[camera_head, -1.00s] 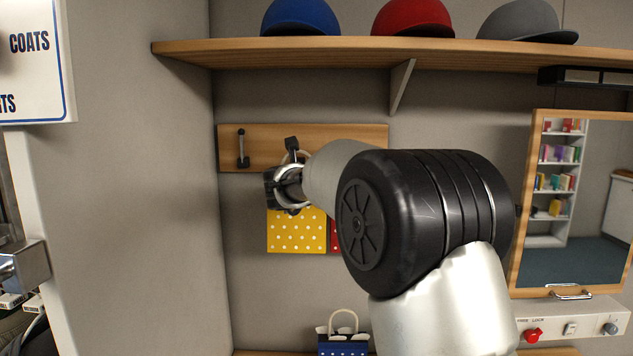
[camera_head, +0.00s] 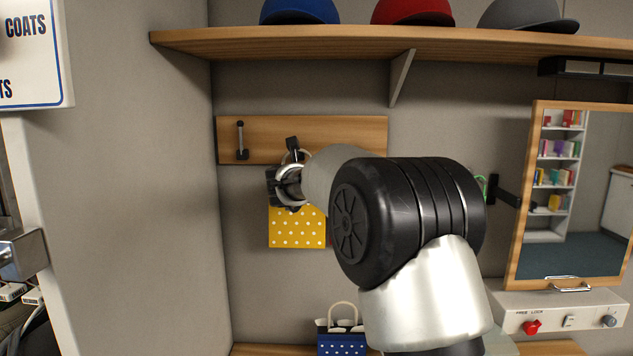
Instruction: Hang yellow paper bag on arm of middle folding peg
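The yellow paper bag (camera_head: 297,232) with white dots hangs upright just below the peg board (camera_head: 345,135), in front of the wall. My gripper (camera_head: 288,186) is at the top of the bag, just below and in front of the middle folding peg (camera_head: 292,145). A pale loop, likely the bag's handle, shows by the peg; whether it is over the peg's arm I cannot tell. My wrist and arm hide the fingertips, so their grip cannot be seen. The left folding peg (camera_head: 241,141) is bare. My arm covers the area right of the middle peg.
A shelf (camera_head: 330,46) with blue, red and grey caps runs above the board. A blue dotted bag (camera_head: 343,338) stands on the bench below. A mirror (camera_head: 515,200) hangs at right, over a switch panel (camera_head: 548,317). A wall stands close on the left.

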